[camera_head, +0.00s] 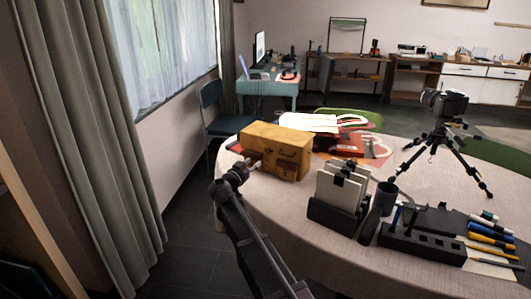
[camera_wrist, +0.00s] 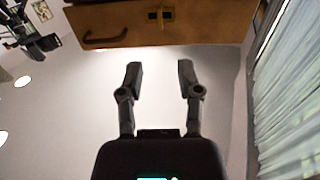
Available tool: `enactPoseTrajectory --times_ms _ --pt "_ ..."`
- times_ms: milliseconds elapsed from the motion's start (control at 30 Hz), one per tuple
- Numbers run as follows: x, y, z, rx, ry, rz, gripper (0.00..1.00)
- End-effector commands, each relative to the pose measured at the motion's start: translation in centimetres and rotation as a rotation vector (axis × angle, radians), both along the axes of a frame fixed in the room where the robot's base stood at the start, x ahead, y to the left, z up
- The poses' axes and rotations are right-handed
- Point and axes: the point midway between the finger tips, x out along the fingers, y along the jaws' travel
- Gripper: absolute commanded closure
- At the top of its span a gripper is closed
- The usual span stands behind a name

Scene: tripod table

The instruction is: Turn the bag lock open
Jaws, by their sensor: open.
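The tan-brown bag (camera_head: 277,150) stands on the table's left side in the head view. In the wrist view the bag (camera_wrist: 208,30) crosses the top of the picture, with a dark handle (camera_wrist: 106,39) on its face. The bag lock (camera_wrist: 160,15) is a small brass and dark fitting near the top edge in the wrist view. My gripper (camera_wrist: 160,68) is open, with its fingers apart and nothing between them, and the lock lies beyond the gap. In the head view my gripper (camera_head: 254,165) is close by the bag's left end; any contact is unclear.
The round table (camera_head: 330,250) holds a black card holder (camera_head: 338,215), a dark cup (camera_head: 386,198), a pen stand (camera_head: 420,240), and a camera on a tripod (camera_head: 440,135). Red and white items (camera_head: 345,142) lie behind the bag. A curtain (camera_head: 95,130) hangs at left.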

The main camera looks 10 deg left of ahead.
Motion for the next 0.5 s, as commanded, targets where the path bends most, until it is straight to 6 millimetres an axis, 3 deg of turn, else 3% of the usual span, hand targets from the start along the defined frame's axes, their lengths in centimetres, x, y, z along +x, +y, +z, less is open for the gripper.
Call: enactPoseTrajectory --times_ms 500 --pt "7.3 -3.2 0.0 0.0 0.0 -0.002 0.54"
